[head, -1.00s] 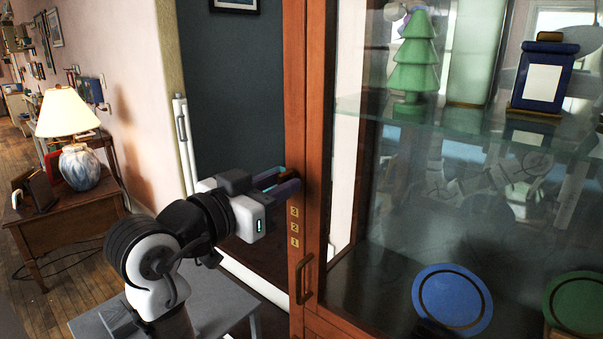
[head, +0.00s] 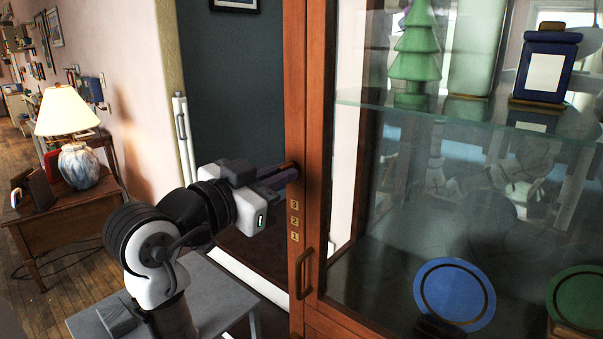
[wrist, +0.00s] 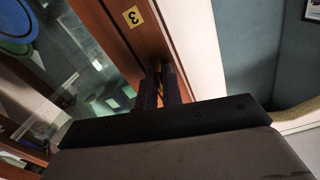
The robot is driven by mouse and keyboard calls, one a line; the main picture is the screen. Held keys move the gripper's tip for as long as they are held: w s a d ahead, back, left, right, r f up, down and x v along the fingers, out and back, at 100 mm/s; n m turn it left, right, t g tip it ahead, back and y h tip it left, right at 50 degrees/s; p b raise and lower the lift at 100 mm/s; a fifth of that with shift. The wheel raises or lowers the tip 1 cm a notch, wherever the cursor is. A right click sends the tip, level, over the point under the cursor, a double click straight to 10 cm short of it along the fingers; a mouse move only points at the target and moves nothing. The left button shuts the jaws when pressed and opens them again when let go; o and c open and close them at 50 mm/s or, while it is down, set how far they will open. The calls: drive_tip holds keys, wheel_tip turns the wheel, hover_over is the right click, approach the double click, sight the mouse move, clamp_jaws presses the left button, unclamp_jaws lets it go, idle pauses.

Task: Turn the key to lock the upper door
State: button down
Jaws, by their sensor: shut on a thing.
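The upper door (head: 319,120) of the cabinet has a wooden frame around glass and looks closed. My gripper (head: 290,172) is at the left stile of the cabinet front, just above the numbered plates. In the wrist view my gripper (wrist: 161,82) points at the wood beside the plate marked 3. Its dark fingers are shut on a small brassy piece, the key (wrist: 158,70), at the wood. The fingers hide most of the key and the keyhole, so the key's exact angle cannot be told.
Small number plates (head: 294,221) run down the stile, above a metal handle (head: 303,274). Behind the glass are a green tree figure (head: 415,55), a blue jar (head: 545,68) and a blue plate (head: 454,292). A lamp table (head: 70,215) stands at the left.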

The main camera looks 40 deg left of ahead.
drive_tip(key=m+b, duration=0.3)
drive_tip(key=m, duration=0.2)
drive_tip(key=m+b, duration=0.4)
drive_tip(key=m, duration=0.1)
drive_tip(key=shift+w+f, duration=0.1)
drive_tip(key=shift+f, duration=0.1)
drive_tip(key=m+b, duration=0.2)
drive_tip(key=m, duration=0.2)
drive_tip(key=shift+r, duration=0.1)
drive_tip(key=shift+r+m, duration=0.2)
drive_tip(key=shift+m, duration=0.3)
drive_tip(key=c, duration=1.8)
unclamp_jaws()
drive_tip(key=shift+w, duration=0.2)
drive_tip(key=shift+o, duration=0.2)
drive_tip(key=shift+o, duration=0.4)
drive_tip(key=shift+s, duration=0.1)
